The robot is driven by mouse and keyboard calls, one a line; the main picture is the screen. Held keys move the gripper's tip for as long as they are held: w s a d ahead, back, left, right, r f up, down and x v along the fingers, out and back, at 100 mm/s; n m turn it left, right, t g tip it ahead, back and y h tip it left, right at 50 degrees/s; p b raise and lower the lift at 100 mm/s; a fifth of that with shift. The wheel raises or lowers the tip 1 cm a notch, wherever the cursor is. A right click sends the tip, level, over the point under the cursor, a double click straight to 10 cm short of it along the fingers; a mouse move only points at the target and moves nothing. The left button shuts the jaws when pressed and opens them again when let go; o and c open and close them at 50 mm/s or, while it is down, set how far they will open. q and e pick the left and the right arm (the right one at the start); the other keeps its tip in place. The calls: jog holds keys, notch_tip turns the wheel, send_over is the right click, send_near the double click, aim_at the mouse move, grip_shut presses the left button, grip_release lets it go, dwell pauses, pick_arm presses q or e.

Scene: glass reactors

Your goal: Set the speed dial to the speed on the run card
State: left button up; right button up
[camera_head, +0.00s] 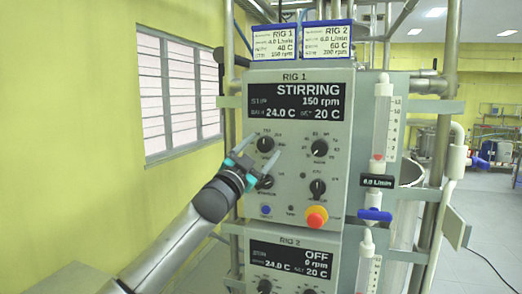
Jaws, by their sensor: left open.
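Rig 1's control panel (297,186) has a display (297,103) reading STIRRING, 150 rpm, 24.0 C and set 20 C. The upper-left black dial (265,144), likely the speed dial, has small number marks that are hard to read. My left gripper (266,145) is open, its two fingers at either side of this dial; I cannot tell whether they touch it. The RIG 1 run card (274,41) is blue-framed above the panel; it shows 40 C, but its rpm line is too small to read surely. My right gripper is not in view.
Other knobs (320,148) and a red-yellow emergency button (316,217) share the panel. A flow tube (383,130) with a blue valve handle (375,215) stands at right. The RIG 2 panel (292,265), reading OFF, is below. The RIG 2 card (327,40) hangs beside the first.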

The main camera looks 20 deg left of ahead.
pick_arm(q)
jog(key=shift+s+a+f, duration=0.1)
jog(key=shift+s+f, duration=0.2)
jog(key=shift+s, duration=0.25)
jog(key=b+v, duration=0.3)
jog(key=v, duration=1.1)
jog(key=shift+b, duration=0.3)
